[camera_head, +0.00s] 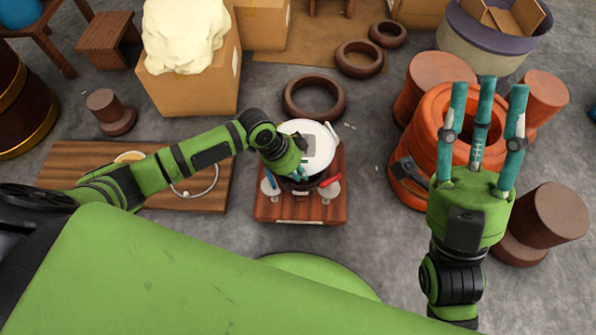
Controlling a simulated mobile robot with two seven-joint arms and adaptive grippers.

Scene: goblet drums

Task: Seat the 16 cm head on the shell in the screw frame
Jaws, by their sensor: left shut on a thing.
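A round white drum head (318,150) lies flat over the dark shell at the screw frame. The screw frame (283,214) is a reddish-brown wooden board with a blue handle (270,183) and a red handle (331,181) at its sides. Little of the dark shell (305,183) shows below the head. My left gripper (300,168) is shut on the white head at its left and near side; its fingers are partly hidden by its own body. I cannot tell whether the head touches the shell's rim. My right gripper (482,110) is empty, its fingers spread upward at the right.
A wooden board (95,160) at the left carries a pale disc and a thin metal ring (205,183). An orange drum body (430,120) and brown drums (548,215) crowd the right. A brown ring (314,97) lies behind the frame. Grey floor is clear between frame and orange drum.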

